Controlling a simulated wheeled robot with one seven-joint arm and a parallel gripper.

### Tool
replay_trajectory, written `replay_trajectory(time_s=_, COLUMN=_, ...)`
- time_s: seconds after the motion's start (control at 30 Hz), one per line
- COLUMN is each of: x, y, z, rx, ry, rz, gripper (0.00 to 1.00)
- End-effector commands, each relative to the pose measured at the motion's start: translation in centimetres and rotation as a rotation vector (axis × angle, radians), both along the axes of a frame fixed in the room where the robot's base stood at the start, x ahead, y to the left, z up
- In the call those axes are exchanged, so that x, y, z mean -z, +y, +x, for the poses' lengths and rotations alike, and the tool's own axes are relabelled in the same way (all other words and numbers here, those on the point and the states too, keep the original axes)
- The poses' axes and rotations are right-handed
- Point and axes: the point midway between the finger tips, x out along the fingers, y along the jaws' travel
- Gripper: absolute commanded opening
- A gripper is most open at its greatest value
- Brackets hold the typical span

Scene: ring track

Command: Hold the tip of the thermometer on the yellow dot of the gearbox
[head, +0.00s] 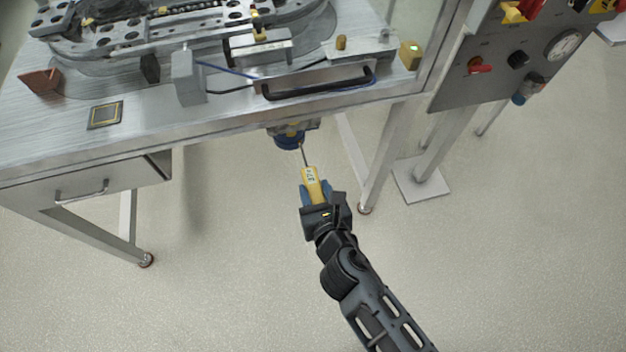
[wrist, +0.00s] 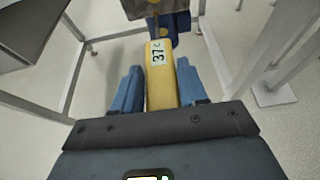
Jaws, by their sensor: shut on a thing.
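My gripper (head: 316,190) is shut on the yellow body of the thermometer (head: 312,178), below the front edge of the table. Its blue fingers show on both sides of the thermometer (wrist: 161,85) in the wrist view. The thin metal probe points up in the head view toward the gearbox (head: 300,127), which hangs under the table beside a dark blue round part (head: 289,141). The probe's tip shows close to these parts; I cannot tell whether it touches.
The steel table (head: 235,115) overhangs the gearbox, with a black handle (head: 318,85) near its edge. A drawer (head: 85,190) is at left. A table leg (head: 385,165) and a control panel on a post (head: 445,135) stand at right. The floor around my arm is clear.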

Motion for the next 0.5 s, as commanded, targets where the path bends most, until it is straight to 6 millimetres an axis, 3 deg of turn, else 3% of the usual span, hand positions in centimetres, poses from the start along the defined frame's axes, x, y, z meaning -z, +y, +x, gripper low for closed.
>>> replay_trajectory(time_s=0.5, x=0.0, y=-1.3, z=-4.5, rx=0.000, ry=0.000, rz=0.000, gripper=0.08)
